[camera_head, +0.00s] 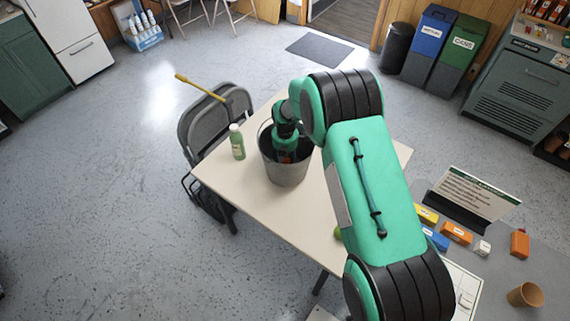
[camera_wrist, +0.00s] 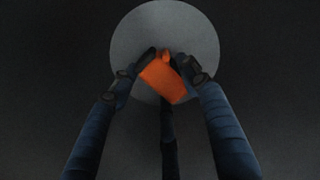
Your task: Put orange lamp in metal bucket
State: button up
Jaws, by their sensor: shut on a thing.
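The metal bucket (camera_head: 287,172) stands upright on the beige table in the head view. My gripper reaches down inside it, and its fingers are mostly hidden by the bucket's wall. In the wrist view my gripper (camera_wrist: 163,62) is shut on the orange lamp (camera_wrist: 165,82), which is tilted between the fingertips. Behind the lamp a grey round surface (camera_wrist: 205,40) shows, which looks like the bucket's bottom, with dark walls around it. I cannot tell whether the lamp touches the bottom.
A green bottle (camera_head: 237,142) stands on the beige table (camera_head: 222,180) left of the bucket. A folding chair (camera_head: 207,118) is at the table's left edge. A sign (camera_head: 472,192) and several small boxes lie on a grey surface at the right.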

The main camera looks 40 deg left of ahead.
aim_at(285, 161)
jog(key=shift+f, duration=0.7)
jog(key=shift+f, duration=0.15)
jog(key=o, duration=0.6)
jog(key=shift+r, duration=0.2)
notch_tip(285, 161, up, 12)
jog(key=shift+p, duration=0.5)
dwell(0.5)
